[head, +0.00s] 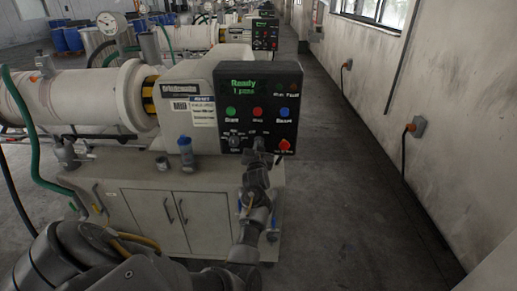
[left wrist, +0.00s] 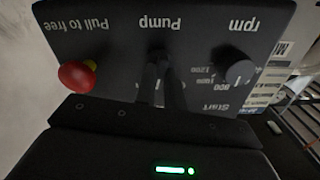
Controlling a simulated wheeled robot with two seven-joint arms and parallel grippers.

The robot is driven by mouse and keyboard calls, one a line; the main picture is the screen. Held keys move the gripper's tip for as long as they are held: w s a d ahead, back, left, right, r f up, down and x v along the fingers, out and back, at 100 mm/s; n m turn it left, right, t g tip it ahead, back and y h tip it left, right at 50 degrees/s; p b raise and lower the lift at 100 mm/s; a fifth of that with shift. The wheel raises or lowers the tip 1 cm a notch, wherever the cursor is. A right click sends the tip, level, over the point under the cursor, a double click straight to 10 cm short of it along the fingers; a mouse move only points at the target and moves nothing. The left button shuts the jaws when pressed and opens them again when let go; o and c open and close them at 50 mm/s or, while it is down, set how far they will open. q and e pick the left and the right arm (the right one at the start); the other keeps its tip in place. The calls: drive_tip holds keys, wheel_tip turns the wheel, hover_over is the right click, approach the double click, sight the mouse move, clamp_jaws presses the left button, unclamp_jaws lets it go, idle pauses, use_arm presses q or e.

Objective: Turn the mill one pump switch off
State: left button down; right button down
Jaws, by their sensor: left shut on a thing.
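The mill one control panel (head: 258,92) is a dark box with a green display reading "Ready" and "1 pass". My left gripper (head: 258,147) is at its lower middle, with the arm rising from below. In the left wrist view the panel (left wrist: 205,45) appears upside down, and the dark fingers (left wrist: 161,82) of my left gripper are shut at the switch under the "Pump" label (left wrist: 160,24). The fingers mostly hide the switch, so I cannot tell its setting. My right gripper is not in view.
The rpm knob (left wrist: 238,70) and red "Pull to free" button (left wrist: 77,76) flank the pump switch. Green, red and blue buttons sit above. The aisle (head: 345,190) to the right is clear.

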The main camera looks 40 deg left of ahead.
use_arm(q)
drive_tip(key=n+b, duration=0.2)
drive_tip(key=n, duration=0.6)
drive_tip(key=shift+f, duration=0.2)
drive_tip(key=shift+n, duration=0.4)
drive_tip(key=c, duration=1.5)
unclamp_jaws()
drive_tip(key=shift+r, duration=0.1)
